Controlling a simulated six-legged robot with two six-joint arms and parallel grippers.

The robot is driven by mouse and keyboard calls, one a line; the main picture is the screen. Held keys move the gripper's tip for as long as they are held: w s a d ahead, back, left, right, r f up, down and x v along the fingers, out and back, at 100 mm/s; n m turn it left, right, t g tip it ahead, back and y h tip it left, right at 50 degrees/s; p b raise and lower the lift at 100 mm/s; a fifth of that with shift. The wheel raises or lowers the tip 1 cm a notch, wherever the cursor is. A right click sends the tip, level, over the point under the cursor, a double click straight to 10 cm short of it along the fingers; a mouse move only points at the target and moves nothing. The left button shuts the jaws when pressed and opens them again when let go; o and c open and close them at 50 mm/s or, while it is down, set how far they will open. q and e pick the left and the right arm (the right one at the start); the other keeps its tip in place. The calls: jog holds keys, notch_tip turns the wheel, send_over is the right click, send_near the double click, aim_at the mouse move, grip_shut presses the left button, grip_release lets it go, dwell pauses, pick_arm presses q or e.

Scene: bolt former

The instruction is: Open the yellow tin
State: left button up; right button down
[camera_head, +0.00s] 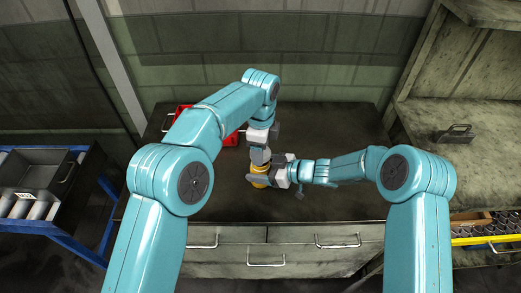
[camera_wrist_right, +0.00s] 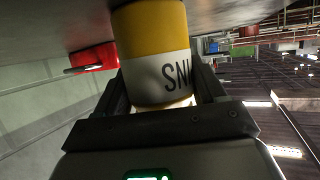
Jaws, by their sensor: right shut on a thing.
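The yellow tin (camera_head: 260,169) stands on the dark bench in the middle of the head view, mostly covered by my grippers. In the right wrist view the tin (camera_wrist_right: 150,35) shows a yellow body and a pale band with dark letters. My right gripper (camera_head: 262,182) comes in from the right and is shut on the tin's body, with one finger on each side. My left gripper (camera_head: 260,158) points down from above, right over the tin's top. Its fingertips and the tin's lid are hard to make out, so I cannot tell if it grips.
A red bin (camera_head: 229,139) stands behind the tin to the left and also shows in the right wrist view (camera_wrist_right: 94,58). The bench (camera_head: 340,130) is clear to the right. A blue-framed cart (camera_head: 50,228) stands left. A metal-handled object (camera_head: 455,134) lies on the right-hand shelf.

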pick_arm(q)
jog(key=shift+r, duration=1.5)
pick_arm(e)
jog(key=shift+f, duration=0.1)
grip_release()
